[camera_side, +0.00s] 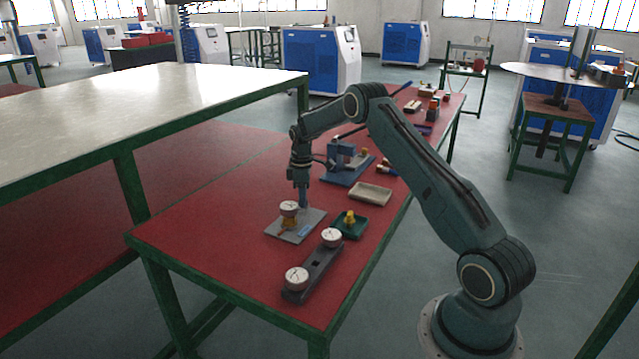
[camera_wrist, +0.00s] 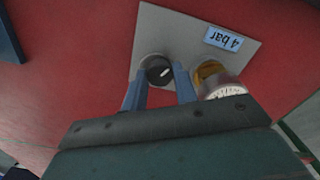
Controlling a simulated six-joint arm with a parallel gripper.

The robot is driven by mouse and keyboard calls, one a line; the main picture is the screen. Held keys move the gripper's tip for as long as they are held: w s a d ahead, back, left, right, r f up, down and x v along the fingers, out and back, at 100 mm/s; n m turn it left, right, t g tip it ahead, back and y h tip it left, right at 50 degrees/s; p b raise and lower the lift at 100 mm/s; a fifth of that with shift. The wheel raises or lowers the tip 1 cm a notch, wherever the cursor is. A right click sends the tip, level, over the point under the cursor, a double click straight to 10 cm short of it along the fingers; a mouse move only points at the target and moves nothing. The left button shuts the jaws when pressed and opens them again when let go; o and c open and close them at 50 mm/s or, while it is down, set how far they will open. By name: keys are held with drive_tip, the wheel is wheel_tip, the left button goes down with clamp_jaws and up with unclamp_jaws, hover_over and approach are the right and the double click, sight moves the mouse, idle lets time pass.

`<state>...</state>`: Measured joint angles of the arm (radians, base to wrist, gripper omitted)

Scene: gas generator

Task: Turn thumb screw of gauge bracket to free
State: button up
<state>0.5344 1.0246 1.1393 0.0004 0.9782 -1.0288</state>
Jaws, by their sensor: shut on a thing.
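The gauge bracket is a grey plate (camera_side: 283,235) on the red table; it fills the upper middle of the wrist view (camera_wrist: 193,30) and bears a blue "4 bar" label (camera_wrist: 223,39). A round black thumb screw (camera_wrist: 158,70) with a white mark sits on the plate. A white-faced gauge (camera_side: 289,208) on a brass fitting stands beside it, and also shows in the wrist view (camera_wrist: 224,88). My gripper (camera_wrist: 158,80) points down over the plate, its two blue fingers on either side of the thumb screw, shut on it. In the side view my gripper (camera_side: 303,203) hides the screw.
A dark holder (camera_side: 315,267) with two more gauges lies at the table's near end. A green tray (camera_side: 350,231) with a yellow part and a beige tray (camera_side: 370,194) are to the right. A blue fixture (camera_side: 345,168) stands behind. Red table left of the plate is clear.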

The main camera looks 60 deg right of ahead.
drive_tip(key=n, duration=0.5)
drive_tip(key=shift+r+n, duration=0.1)
drive_tip(key=shift+n, duration=0.3)
drive_tip(key=o, duration=1)
drive_tip(key=shift+c, duration=0.2)
wheel_tip(320, 180, up, 14)
idle(0.4)
